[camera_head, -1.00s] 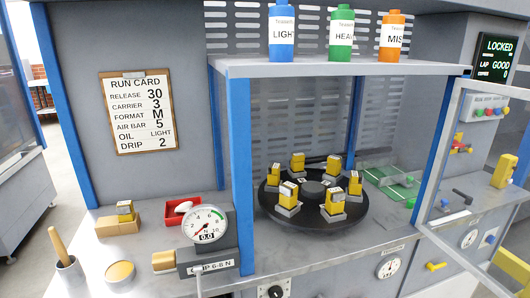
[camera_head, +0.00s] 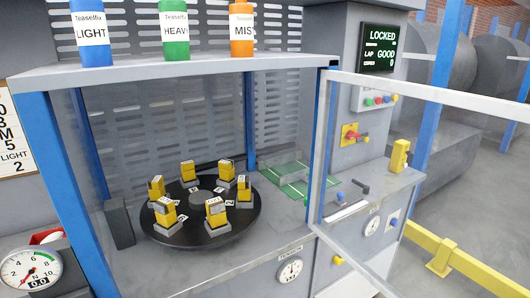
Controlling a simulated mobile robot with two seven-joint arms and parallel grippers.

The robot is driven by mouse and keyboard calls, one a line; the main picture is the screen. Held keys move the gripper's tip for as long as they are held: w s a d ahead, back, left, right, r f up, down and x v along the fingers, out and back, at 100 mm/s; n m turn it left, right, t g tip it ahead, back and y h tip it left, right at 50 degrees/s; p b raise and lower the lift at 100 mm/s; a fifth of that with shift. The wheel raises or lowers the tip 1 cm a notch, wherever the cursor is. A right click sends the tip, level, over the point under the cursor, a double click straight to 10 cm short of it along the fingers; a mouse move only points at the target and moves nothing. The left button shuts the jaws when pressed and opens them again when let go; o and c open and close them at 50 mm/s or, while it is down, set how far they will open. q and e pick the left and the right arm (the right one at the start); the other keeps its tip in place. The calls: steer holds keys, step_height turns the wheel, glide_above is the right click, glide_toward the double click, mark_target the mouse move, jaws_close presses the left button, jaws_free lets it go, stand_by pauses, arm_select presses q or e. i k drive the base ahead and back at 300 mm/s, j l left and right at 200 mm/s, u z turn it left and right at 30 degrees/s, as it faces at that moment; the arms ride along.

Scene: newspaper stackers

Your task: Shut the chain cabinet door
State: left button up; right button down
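The cabinet door is a clear panel in a pale grey frame (camera_head: 430,93). It stands open, swung outward to the right from the blue post (camera_head: 322,150) at the cabinet's right front. Its far side runs out of the picture at the right. Inside the open cabinet, a black round turntable (camera_head: 204,235) carries several yellow and grey blocks (camera_head: 216,212) around a central hub. Neither of my grippers is in view.
Blue, green and orange bottles (camera_head: 174,30) stand on the shelf (camera_head: 190,68) above. A yellow floor rail (camera_head: 455,260) runs at lower right.

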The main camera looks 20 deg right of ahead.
mark_target(519, 112)
steer(key=l+z, duration=0.35)
steer(key=l, duration=1.05)
steer(key=k+l, duration=0.1)
steer(key=l, duration=0.4)
steer(key=l+u, duration=0.25)
steer(key=l, duration=0.2)
steer(key=l+u, duration=0.65)
steer(key=k+l+u, duration=0.1)
steer(key=l+u, duration=0.2)
steer(key=k+l, duration=0.2)
steer(key=l, duration=0.25)
steer(key=k+l+u, duration=0.15)
steer(key=l, duration=0.3)
steer(key=k+l, duration=0.25)
steer(key=l, duration=0.15)
steer(key=k+l+u, duration=0.15)
steer(key=l, duration=0.25)
steer(key=k+l, duration=0.3)
steer(key=l+u, duration=0.05)
steer(key=l, duration=0.1)
